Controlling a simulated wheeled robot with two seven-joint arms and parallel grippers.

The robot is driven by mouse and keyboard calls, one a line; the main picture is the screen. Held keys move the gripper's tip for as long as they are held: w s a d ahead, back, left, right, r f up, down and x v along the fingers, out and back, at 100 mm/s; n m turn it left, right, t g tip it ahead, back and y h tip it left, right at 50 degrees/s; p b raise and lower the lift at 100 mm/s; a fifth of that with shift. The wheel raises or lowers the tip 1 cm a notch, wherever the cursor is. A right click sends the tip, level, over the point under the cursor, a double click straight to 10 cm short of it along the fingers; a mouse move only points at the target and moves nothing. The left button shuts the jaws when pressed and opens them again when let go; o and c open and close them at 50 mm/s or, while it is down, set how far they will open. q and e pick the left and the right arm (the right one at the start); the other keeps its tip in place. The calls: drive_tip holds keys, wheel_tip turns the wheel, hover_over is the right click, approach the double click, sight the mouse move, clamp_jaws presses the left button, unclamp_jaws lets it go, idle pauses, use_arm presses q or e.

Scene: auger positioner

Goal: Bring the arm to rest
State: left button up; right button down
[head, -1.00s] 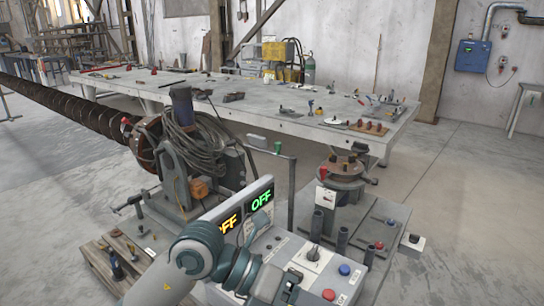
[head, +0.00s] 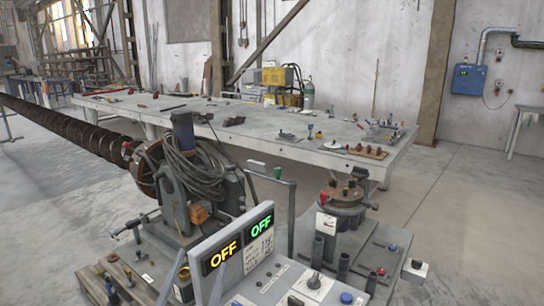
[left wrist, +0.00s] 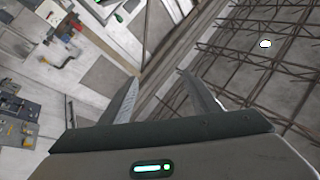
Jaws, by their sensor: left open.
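My left gripper (head: 194,270) shows at the bottom edge of the head view as two slim grey fingers in front of the control panel's left side. In the left wrist view my left gripper (left wrist: 156,84) has its fingers spread apart with nothing between them. The rest of my left arm is out of the head view. My right gripper is not in view.
The control console (head: 240,246) with two OFF displays stands close in front. Behind it are the auger (head: 70,120) in its positioner (head: 190,185) and a long workbench (head: 262,118) with scattered tools. Bare floor lies to the right.

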use_arm(q)
drive_tip(key=s+a+f+n+g+y, duration=0.2)
drive_tip(key=a+f+g, duration=0.1)
drive_tip(key=f, duration=0.5)
drive_tip(key=s+a+f+n+g+y, duration=0.1)
drive_tip(key=s+a+f+n+g, duration=0.15)
drive_tip(key=f, duration=0.55)
drive_tip(key=s+a+f+n+g+y, duration=0.1)
drive_tip(key=s+a+f+g+y, duration=0.2)
drive_tip(key=f, duration=0.5)
drive_tip(key=s+f+g+h, duration=0.1)
drive_tip(key=s+f+g, duration=0.5)
drive_tip(key=s, duration=0.4)
drive_tip(key=s+f+g+h, duration=0.1)
drive_tip(key=s+f+g, duration=0.4)
drive_tip(key=s+f, duration=0.5)
wheel_tip(320, 180, down, 26)
drive_tip(key=s+f, duration=0.1)
drive_tip(key=s, duration=0.1)
drive_tip(key=s+a+f+g, duration=0.2)
drive_tip(key=s+a+f, duration=0.1)
drive_tip(key=s+f, duration=1.4)
drive_tip(key=shift+s+f, duration=0.3)
drive_tip(key=shift+s, duration=0.3)
drive_tip(key=shift+a, duration=0.1)
